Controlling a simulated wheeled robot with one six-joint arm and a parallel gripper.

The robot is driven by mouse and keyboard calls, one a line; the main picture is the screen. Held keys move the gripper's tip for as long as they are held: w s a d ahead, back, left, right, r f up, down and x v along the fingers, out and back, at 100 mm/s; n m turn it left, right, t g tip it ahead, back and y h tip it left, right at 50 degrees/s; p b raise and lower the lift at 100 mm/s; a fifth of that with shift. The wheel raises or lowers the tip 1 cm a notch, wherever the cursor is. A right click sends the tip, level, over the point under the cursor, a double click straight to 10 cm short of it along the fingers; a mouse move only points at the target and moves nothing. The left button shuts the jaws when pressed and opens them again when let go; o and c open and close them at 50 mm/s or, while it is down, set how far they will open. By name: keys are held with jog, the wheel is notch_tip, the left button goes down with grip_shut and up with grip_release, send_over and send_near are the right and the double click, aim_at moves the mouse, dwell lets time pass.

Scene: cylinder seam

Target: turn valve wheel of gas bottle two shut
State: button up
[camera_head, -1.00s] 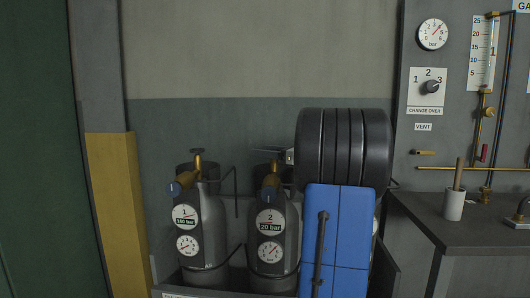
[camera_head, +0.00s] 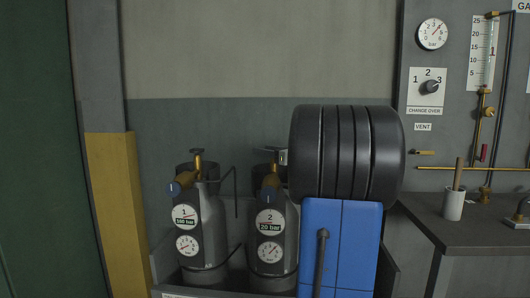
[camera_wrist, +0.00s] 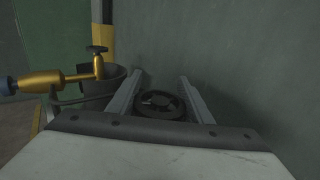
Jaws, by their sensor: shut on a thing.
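The black spoked valve wheel (camera_wrist: 158,101) shows in the wrist view between the two grey fingers of my gripper (camera_wrist: 158,80), which is shut on it. Gas bottle two (camera_head: 269,240) is grey, with a "20 bar" label and a dial on its front. Its brass valve body (camera_head: 271,181) points towards the camera with a dark blue knob at its end. My gripper is at the bottle's top in the head view, largely hidden by my own arm. Its wheel cannot be made out there.
A wall is close behind. A bench (camera_head: 470,236) and gauge panel are right.

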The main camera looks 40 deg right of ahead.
jog(key=m+h, duration=0.1)
jog(key=h, duration=0.1)
jog(key=m+h, duration=0.1)
jog(key=h, duration=0.1)
jog(key=shift+d+m, duration=0.35)
jog(key=shift+m, duration=0.05)
jog(key=shift+s+d+m+g+h, duration=0.1)
jog(key=shift+d+m+g+h, duration=0.15)
jog(key=shift+m+h, duration=0.4)
jog(key=shift+s+d+m+g+h, duration=0.15)
jog(key=shift+m+g+h, duration=0.2)
jog(key=shift+h, duration=0.6)
jog(key=shift+w+d+m+g+h, duration=0.1)
jog(key=shift+d+m+g+h, duration=0.1)
jog(key=shift+m+h, duration=0.45)
jog(key=shift+s+d+m+g+h, duration=0.2)
jog(key=shift+m+g+h, duration=0.2)
jog(key=shift+h, duration=0.45)
jog(key=o, duration=1.1)
jog(key=shift+c, duration=0.2)
jog(key=v, duration=1.7)
jog(key=shift+s, duration=0.2)
